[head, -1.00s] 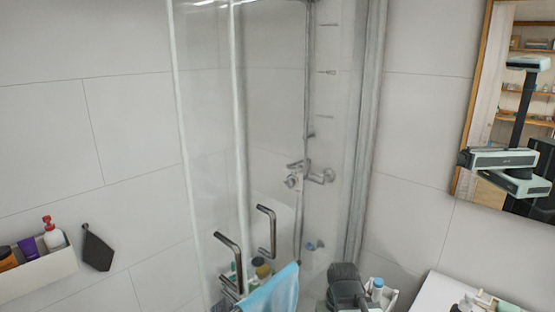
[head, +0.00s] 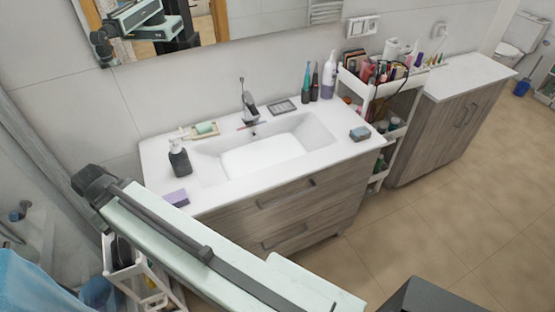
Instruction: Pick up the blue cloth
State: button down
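No separate fingertips can be made out, so whether the gripper is open or shut is unclear.
A white washbasin vanity (head: 330,155) holds a soap dispenser (head: 179,160), a purple sponge (head: 176,198) and bottles. A white cart (head: 400,110) with cosmetics stands right of it. A white rack (head: 150,270) stands below my arm. Tiled floor (head: 480,220) is open at right.

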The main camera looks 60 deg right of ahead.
aim_at(359, 134)
jog(key=z, duration=2.85)
jog(key=k, duration=0.55)
jog(key=z, duration=0.7)
jog(key=i, duration=1.2)
jog(key=u, duration=0.65)
